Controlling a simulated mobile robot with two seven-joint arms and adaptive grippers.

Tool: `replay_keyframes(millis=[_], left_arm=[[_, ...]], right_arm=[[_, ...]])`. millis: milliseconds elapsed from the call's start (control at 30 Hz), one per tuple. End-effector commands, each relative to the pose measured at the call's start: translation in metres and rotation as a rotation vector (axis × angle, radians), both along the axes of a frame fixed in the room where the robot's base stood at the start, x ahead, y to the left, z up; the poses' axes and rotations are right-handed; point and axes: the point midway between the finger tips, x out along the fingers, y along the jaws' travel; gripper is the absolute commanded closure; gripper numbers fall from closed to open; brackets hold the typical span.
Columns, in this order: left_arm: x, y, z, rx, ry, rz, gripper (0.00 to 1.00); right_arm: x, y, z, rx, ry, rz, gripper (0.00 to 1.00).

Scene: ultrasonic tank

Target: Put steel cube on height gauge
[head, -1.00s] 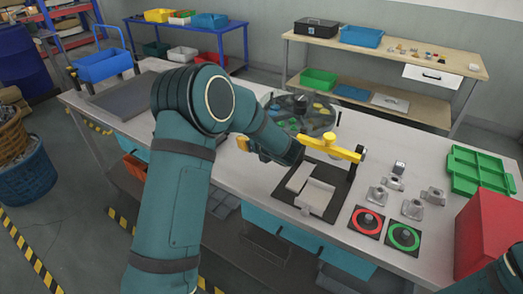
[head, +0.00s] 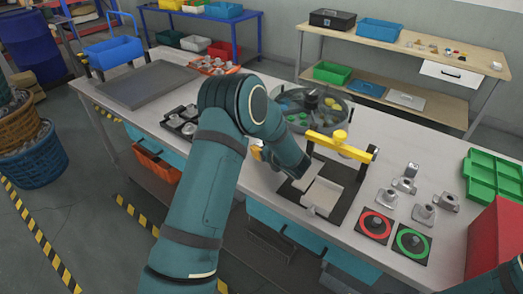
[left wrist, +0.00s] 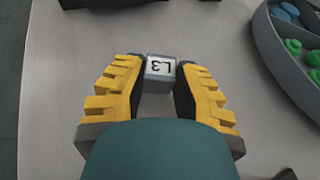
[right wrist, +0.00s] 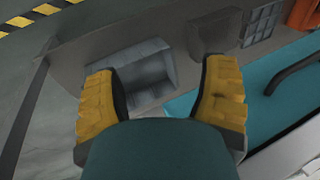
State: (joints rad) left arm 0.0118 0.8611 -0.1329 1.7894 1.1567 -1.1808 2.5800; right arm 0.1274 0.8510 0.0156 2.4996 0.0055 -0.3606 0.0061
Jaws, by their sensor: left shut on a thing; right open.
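My left gripper (left wrist: 158,85) is shut on a small grey steel cube (left wrist: 160,67) with a white label reading L3, gripped between the yellow fingertips above the pale table. In the head view the arm hides the cube, and only part of the left gripper (head: 258,153) shows, just left of the height gauge. The height gauge has a black base (head: 345,209), a grey plate (head: 326,191) and a yellow crossbar (head: 340,147) on a black post. My right gripper (right wrist: 160,88) is open and empty, facing the floor and a shelf below the table.
A round tank (head: 345,108) stands behind the gauge. Several grey metal blocks (head: 424,212), a red ring pad (head: 374,225), a green ring pad (head: 412,243), a green tray (head: 486,182) and a red box (head: 490,228) occupy the right. A black tray (head: 181,124) lies left.

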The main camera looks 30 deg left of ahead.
Motion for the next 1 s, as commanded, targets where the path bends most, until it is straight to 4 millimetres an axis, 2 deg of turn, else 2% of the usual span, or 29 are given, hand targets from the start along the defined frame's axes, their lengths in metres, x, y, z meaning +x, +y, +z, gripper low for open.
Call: replay_keyframes(millis=[100, 467, 500, 533, 1000], left_arm=[[0.0, 0.0001, -0.0093, 0.001, 0.0, 0.0, 1.0], [0.0003, 0.0001, -0.0114, 0.0, -0.002, 0.001, 1.0], [0.0, 0.0, -0.0112, 0.0, -0.001, 0.0, 0.59], [0.0, 0.0, -0.0109, 0.0, -0.001, 0.0, 0.48], [-0.0013, -0.0042, -0.0059, 0.0, -0.001, -0.002, 0.48]], right_arm=[[-0.0002, 0.0001, -0.0008, 0.0, 0.001, 0.0, 0.28], [-0.0014, 0.0003, -0.0054, 0.0, 0.003, 0.002, 0.28], [-0.0015, 0.0003, -0.0047, 0.0, 0.003, 0.002, 0.28], [-0.0015, 0.0003, -0.0043, 0.0, 0.003, 0.002, 0.28], [0.0001, -0.0001, 0.0004, 0.0, 0.0, 0.0, 0.28]])
